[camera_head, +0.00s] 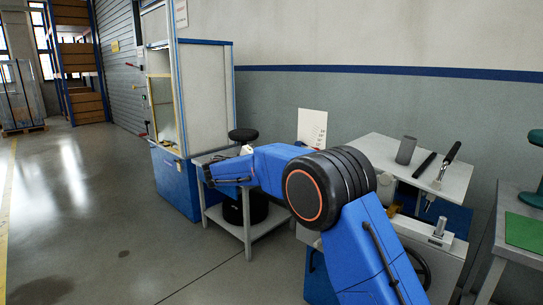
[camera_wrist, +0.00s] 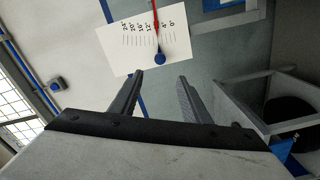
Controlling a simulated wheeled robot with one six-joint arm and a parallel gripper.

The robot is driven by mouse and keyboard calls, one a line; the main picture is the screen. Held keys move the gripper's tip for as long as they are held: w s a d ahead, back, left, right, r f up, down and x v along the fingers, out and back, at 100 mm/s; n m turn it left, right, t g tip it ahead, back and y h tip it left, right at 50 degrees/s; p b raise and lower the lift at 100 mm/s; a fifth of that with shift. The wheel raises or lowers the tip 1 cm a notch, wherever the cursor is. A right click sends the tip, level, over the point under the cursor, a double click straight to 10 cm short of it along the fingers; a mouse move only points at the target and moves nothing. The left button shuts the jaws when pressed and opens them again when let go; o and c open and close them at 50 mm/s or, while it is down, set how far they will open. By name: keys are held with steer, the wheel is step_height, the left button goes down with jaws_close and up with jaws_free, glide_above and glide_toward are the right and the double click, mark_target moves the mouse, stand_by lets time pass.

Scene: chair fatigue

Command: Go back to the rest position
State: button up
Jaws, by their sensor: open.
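My blue arm reaches across the head view from the lower right, with its end toward the left. My gripper (camera_head: 205,177) is in the air in front of the blue and grey cabinet and near the small grey table (camera_head: 244,232). In the wrist view my gripper (camera_wrist: 160,80) shows two dark fingers spread apart with nothing between them. Past the fingertips is a white scale card (camera_wrist: 128,47) with numbers and a red pointer with a blue hub. The card also shows in the head view (camera_head: 312,127), behind my arm.
A blue and grey cabinet (camera_head: 207,95) stands behind the gripper. A black round object (camera_head: 243,135) is above the small table. The workbench (camera_head: 452,185) at right holds a grey block (camera_head: 405,150) and dark tools. A green mat (camera_head: 524,232) lies far right. The floor at left is clear.

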steer(key=s+d+r+m+g, duration=0.15)
steer(key=s+d, duration=0.25)
steer(key=d, duration=0.6)
steer(key=s+d+r+g, duration=0.1)
steer(key=s+d+g, duration=0.25)
steer(key=d, duration=0.55)
steer(key=s+d+f+m+g+y, duration=0.1)
steer(key=s+d+g+y, duration=0.2)
steer(key=s+d, duration=1.25)
steer(key=s+d+f+m+g+y, duration=0.1)
steer(key=s+d+f+y, duration=0.2)
steer(key=s, duration=0.7)
steer(key=s+d+f+m+g+y, duration=0.1)
steer(key=s+d+f, duration=0.25)
steer(key=s, duration=0.75)
steer(key=s+a+f+y, duration=0.1)
steer(key=s+f, duration=0.3)
steer(key=s, duration=0.4)
steer(key=s+f+m+y, duration=0.1)
steer(key=s+f+y, duration=0.2)
steer(key=s, duration=0.5)
steer(key=shift+s+a+f+t, duration=0.3)
steer(key=shift+s+a+f, duration=0.1)
steer(key=shift+f, duration=0.45)
